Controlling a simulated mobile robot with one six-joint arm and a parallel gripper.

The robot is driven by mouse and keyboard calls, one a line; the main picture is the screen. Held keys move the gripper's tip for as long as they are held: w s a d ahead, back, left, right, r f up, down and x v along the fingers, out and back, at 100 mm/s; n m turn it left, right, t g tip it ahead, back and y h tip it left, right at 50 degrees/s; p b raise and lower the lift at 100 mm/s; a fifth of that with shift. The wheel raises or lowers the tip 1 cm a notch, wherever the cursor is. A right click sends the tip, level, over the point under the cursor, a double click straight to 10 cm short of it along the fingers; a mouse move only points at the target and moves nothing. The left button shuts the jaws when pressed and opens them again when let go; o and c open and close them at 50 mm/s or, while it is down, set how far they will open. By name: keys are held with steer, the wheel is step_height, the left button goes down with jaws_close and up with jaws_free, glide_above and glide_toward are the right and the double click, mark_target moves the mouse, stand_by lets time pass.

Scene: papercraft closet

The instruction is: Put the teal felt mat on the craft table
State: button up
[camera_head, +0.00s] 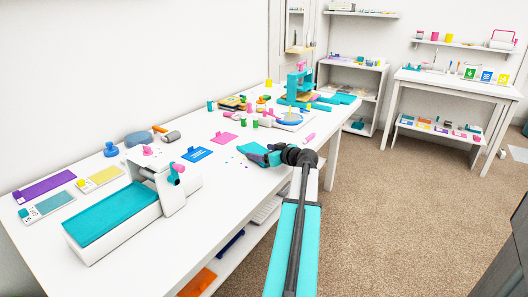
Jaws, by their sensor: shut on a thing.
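My gripper (268,155) is at the near edge of the long white craft table (215,175), over or just above its top. It is shut on a dark teal flat piece, which looks like the teal felt mat (252,148). The mat sticks out to the left of the jaws and looks tilted. The fingers partly hide it. I cannot tell whether it touches the tabletop.
A white machine with a teal bed (112,218) stands at the table's near left. A pink card (223,138) and a blue card (197,154) lie left of my gripper.

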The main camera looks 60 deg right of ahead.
steer(key=o, duration=1.1)
steer(key=shift+r, duration=0.1)
steer(key=v, duration=1.2)
